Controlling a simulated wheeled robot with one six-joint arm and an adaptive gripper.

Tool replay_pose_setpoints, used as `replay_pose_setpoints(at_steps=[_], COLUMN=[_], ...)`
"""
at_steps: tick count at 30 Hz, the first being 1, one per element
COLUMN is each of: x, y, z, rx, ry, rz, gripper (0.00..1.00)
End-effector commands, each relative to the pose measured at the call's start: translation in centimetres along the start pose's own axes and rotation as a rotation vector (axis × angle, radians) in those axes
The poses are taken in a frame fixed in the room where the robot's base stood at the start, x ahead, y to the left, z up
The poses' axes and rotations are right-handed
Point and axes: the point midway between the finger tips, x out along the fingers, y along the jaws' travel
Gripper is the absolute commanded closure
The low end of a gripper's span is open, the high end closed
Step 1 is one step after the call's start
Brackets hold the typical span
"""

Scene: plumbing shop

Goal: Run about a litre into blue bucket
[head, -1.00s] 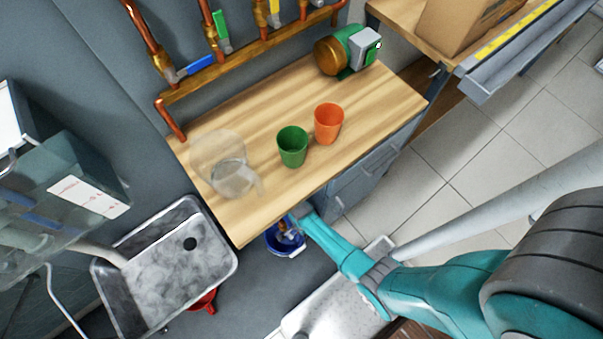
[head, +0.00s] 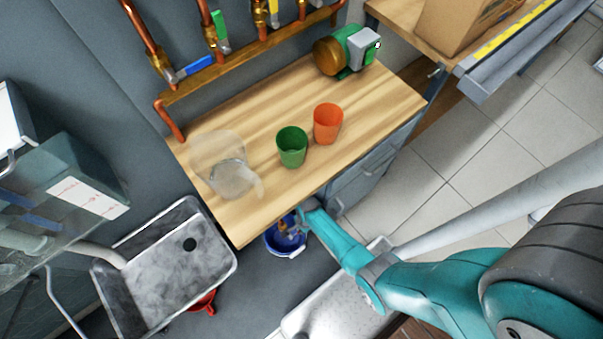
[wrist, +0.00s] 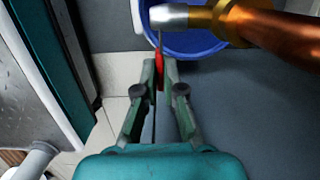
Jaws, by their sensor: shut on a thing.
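The blue bucket (head: 287,243) stands on the floor below the front edge of the wooden bench. It also shows in the wrist view (wrist: 205,42), behind my fingers. A brass and copper tap (wrist: 232,20) with a silvery end crosses above the bucket; its brass shows small in the head view (head: 284,228). My gripper (wrist: 160,70) is shut on a thin red handle (wrist: 158,62) beside the tap. In the head view my gripper (head: 304,212) is at the bucket's upper right. No water stream can be made out, and the bucket's inside is partly hidden.
On the bench (head: 285,87) stand a clear jug (head: 222,165), a green cup (head: 292,147), an orange cup (head: 328,122) and a green-and-brass pump (head: 345,52). A metal sink (head: 170,265) is at left. Tiled floor (head: 470,150) is open at right.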

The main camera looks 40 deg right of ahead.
Motion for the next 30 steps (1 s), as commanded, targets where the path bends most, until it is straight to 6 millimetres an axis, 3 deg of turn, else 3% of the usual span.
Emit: replay_pose_setpoints(at_steps=[2,6,19,30], x=[0.0,0.0,-0.5,-4.8], y=[0.0,0.0,0.0,0.0], z=[0.0,0.0,0.0,0.0], rx=[0.0,0.0,0.0,0.001], ry=[0.0,0.0,0.001,0.001], rz=[0.0,0.0,-0.001,-0.002], gripper=[1.0,0.67,0.67,0.67])
